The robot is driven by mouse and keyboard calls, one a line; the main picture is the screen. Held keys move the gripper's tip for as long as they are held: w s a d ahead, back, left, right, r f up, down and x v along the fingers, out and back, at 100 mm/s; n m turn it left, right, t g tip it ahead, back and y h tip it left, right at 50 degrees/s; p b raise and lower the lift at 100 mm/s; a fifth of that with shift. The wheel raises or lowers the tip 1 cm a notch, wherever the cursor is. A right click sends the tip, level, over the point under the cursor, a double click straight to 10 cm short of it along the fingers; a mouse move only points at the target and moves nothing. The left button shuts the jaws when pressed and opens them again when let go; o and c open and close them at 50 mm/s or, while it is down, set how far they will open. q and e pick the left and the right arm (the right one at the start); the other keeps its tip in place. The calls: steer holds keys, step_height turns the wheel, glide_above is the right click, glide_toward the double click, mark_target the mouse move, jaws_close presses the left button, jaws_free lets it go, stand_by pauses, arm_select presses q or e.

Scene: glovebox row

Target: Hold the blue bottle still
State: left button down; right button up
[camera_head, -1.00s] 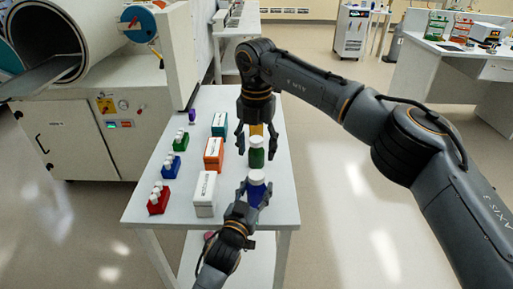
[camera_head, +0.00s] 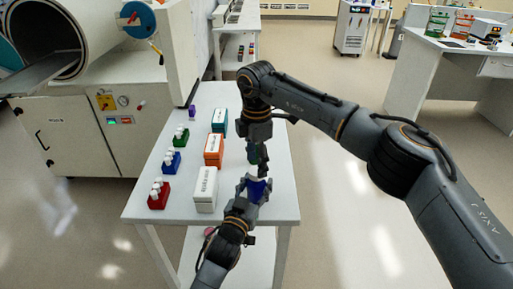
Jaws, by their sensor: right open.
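The blue bottle (camera_head: 256,190) with a white cap stands on the white table near its front right part. My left gripper (camera_head: 254,184) comes in from below with its fingers on both sides of the bottle, shut on it. My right gripper (camera_head: 259,168) hangs point down just above the blue bottle, open, with its fingers close around the cap. The fingers hide most of the cap, and I cannot tell if they touch it. A green bottle (camera_head: 252,153) stands just behind, mostly hidden by my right gripper.
White (camera_head: 205,190), orange (camera_head: 213,150) and teal (camera_head: 219,121) boxes stand left of the bottles on the table (camera_head: 180,208). Red (camera_head: 158,199), blue (camera_head: 171,163) and green (camera_head: 181,137) vial racks line the left side. A glovebox (camera_head: 110,75) stands at the left.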

steer(key=shift+f, duration=1.25)
